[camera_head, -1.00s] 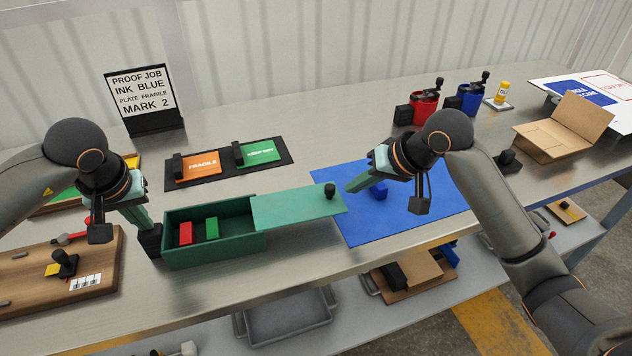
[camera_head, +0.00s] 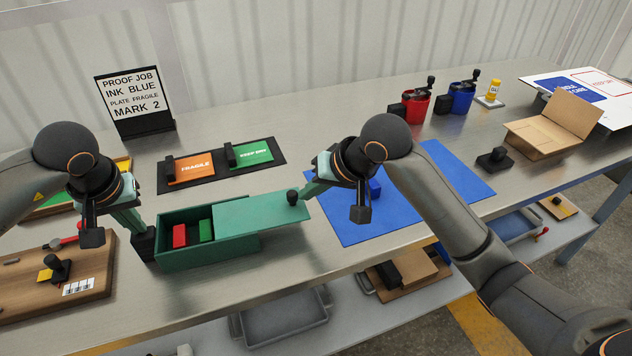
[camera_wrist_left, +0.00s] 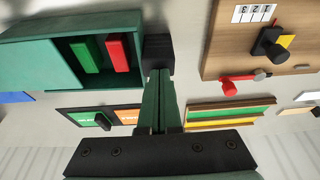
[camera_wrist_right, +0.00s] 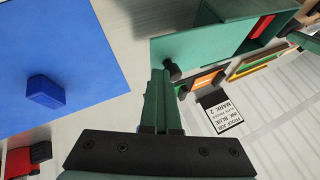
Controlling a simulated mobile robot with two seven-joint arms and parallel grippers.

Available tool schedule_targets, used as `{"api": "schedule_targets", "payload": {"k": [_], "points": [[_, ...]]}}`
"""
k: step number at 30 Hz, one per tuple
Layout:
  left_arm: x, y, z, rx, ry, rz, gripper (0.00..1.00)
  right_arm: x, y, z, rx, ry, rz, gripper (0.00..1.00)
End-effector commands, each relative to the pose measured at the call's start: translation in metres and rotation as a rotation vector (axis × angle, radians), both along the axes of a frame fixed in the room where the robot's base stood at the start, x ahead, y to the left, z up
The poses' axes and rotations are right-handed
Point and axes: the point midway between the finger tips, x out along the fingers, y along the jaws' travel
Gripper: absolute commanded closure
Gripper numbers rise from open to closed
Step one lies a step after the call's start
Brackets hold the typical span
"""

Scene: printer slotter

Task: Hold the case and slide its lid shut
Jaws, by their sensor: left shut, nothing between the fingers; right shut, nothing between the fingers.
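The green case (camera_head: 207,255) stands on the metal table with its lid (camera_head: 262,212) partly across it. The lid covers the right part and overhangs the right end. A red and a green block show in the open left part. A black knob (camera_head: 292,197) stands near the lid's right edge. My right gripper (camera_head: 303,193) is shut and empty, its tips at the knob's right side; the knob also shows in the right wrist view (camera_wrist_right: 172,69). My left gripper (camera_head: 144,230) is shut and empty, its tips at the black block (camera_head: 144,244) on the case's left end.
A blue mat (camera_head: 430,200) with a blue block lies right of the case. A black tray (camera_head: 276,156) with orange and green plates lies behind it. A wooden board (camera_head: 95,282) is at left. An open cardboard box (camera_head: 540,139) stands farther right.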

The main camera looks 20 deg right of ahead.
Motion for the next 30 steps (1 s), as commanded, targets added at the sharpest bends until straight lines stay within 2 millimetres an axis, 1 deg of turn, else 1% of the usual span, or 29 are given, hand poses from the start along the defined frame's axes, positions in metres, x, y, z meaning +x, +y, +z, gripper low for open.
{"api": "schedule_targets", "payload": {"k": [1, 6, 10, 15, 24, 26, 29, 30], "points": [[-0.004, -0.001, -0.007, 0.004, 0.017, -0.005, 1.0, 0.0, 0.017, 0.0, 0.005, 0.0, 0.008, 1.0], [-0.004, -0.001, -0.007, 0.003, 0.017, -0.005, 1.0, 0.003, 0.058, 0.0, 0.006, 0.0, 0.008, 1.0], [-0.004, -0.001, -0.007, 0.003, 0.017, -0.005, 1.0, 0.004, 0.082, -0.001, 0.004, 0.001, 0.006, 1.0], [-0.004, -0.001, -0.007, 0.003, 0.018, -0.005, 1.0, 0.005, 0.1, 0.0, 0.003, 0.001, 0.004, 1.0], [-0.004, -0.001, -0.007, 0.004, 0.017, -0.005, 1.0, 0.005, 0.096, -0.001, 0.001, 0.002, 0.001, 1.0], [-0.004, -0.001, -0.007, 0.004, 0.017, -0.005, 1.0, 0.003, 0.09, -0.001, 0.0, 0.002, -0.001, 1.0], [-0.004, -0.001, -0.007, 0.003, 0.017, -0.004, 1.0, -0.002, 0.076, -0.001, -0.001, 0.001, -0.002, 1.0], [-0.004, -0.001, -0.007, 0.003, 0.017, -0.004, 1.0, -0.005, 0.068, -0.001, 0.0, 0.001, -0.002, 1.0]]}}
